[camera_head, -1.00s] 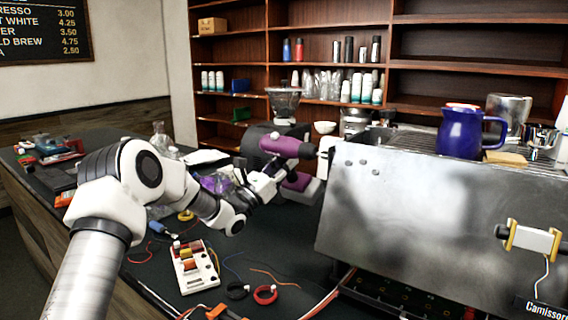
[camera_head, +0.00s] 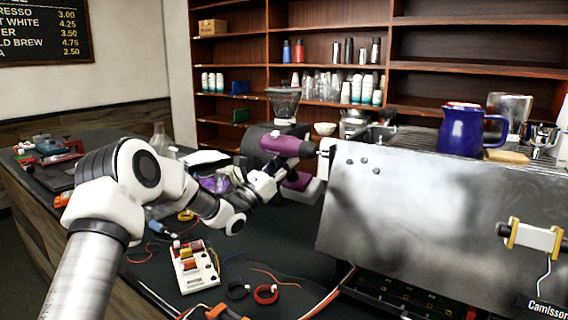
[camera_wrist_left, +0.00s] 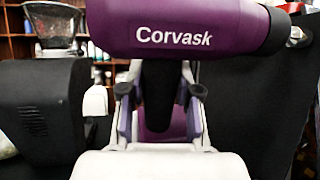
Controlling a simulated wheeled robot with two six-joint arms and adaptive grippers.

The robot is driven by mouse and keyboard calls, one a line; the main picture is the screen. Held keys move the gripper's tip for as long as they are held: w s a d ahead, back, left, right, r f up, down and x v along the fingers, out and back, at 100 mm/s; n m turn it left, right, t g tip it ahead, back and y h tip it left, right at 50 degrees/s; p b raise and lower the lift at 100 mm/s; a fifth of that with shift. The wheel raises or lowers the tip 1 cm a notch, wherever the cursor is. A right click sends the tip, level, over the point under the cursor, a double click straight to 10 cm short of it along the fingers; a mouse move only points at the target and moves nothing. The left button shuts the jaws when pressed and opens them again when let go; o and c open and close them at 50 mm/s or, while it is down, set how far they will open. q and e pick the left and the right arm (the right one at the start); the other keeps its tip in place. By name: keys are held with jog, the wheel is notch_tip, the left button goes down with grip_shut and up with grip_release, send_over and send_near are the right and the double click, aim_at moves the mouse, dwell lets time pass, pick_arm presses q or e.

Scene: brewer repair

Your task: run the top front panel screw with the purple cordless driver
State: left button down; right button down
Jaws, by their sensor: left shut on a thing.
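The purple cordless driver (camera_head: 286,146) is in my left gripper (camera_head: 268,172), which is shut on its dark handle. The driver is level, its nose pointing right at the upper left corner of the steel front panel (camera_head: 420,220). I cannot tell whether its tip touches a screw, as that spot is too small and partly covered. In the left wrist view the driver body (camera_wrist_left: 200,25) with the word "Corvask" crosses the top, and the gripper fingers (camera_wrist_left: 160,100) flank the handle. Dark screw heads (camera_head: 363,160) show on the panel near its upper left. My right gripper is not in view.
A blue pitcher (camera_head: 462,132) and steel cups stand on the machine's top. A grinder (camera_head: 284,105) stands behind the driver. A white terminal block (camera_head: 194,262), wires and a red tape ring (camera_head: 266,294) lie on the dark counter. An open bay with a green board lies below the panel.

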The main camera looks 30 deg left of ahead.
pick_arm(q)
jog(key=shift+s+r, duration=0.1)
jog(key=shift+r, duration=0.1)
dwell(0.4)
jog(key=a, duration=0.2)
jog(key=a+b, duration=0.1)
jog(key=a, duration=0.1)
jog(key=shift+s+a+r, duration=0.15)
jog(key=shift+s+a, duration=0.05)
jog(key=shift+a, duration=0.1)
jog(key=shift+r, duration=0.1)
dwell(0.4)
